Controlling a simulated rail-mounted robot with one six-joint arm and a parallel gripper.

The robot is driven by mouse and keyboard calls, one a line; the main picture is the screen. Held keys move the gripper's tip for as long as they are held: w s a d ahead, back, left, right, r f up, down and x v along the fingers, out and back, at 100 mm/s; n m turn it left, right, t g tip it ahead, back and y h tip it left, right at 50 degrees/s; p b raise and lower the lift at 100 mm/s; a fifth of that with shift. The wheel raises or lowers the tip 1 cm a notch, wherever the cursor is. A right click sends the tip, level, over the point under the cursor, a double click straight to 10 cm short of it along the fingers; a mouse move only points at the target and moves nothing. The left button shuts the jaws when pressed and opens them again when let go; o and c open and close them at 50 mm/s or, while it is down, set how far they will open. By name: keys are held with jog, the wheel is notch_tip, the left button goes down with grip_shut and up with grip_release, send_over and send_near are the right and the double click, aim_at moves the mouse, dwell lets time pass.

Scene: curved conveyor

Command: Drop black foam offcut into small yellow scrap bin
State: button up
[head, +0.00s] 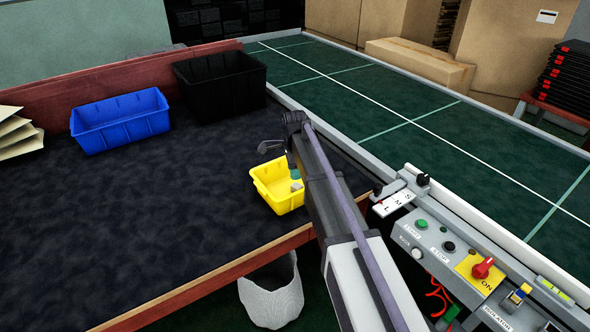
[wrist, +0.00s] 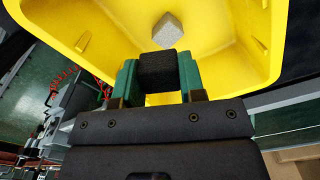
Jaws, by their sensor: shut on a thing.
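The small yellow scrap bin (head: 275,194) stands on the dark work surface near its right edge in the head view. In the wrist view the yellow bin (wrist: 95,30) fills the upper half of the picture. My gripper (wrist: 158,75) has green fingertips shut on the black foam offcut (wrist: 158,69), a dark block held over the bin's opening. A pale grey block (wrist: 169,32) lies inside the bin beyond the offcut. In the head view my arm partly covers the bin, and the offcut cannot be made out there.
A blue bin (head: 120,123) and a larger black bin (head: 222,88) stand at the back of the surface. A green conveyor (head: 400,105) runs along the right. A control panel (head: 455,255) sits at front right. A white wastebasket (head: 272,295) stands below the front edge.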

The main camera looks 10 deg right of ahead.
jog(key=shift+f, duration=0.25)
jog(key=o, duration=1)
notch_tip(320, 180, up, 11)
jog(key=p, duration=1.1)
jog(key=shift+f, duration=0.15)
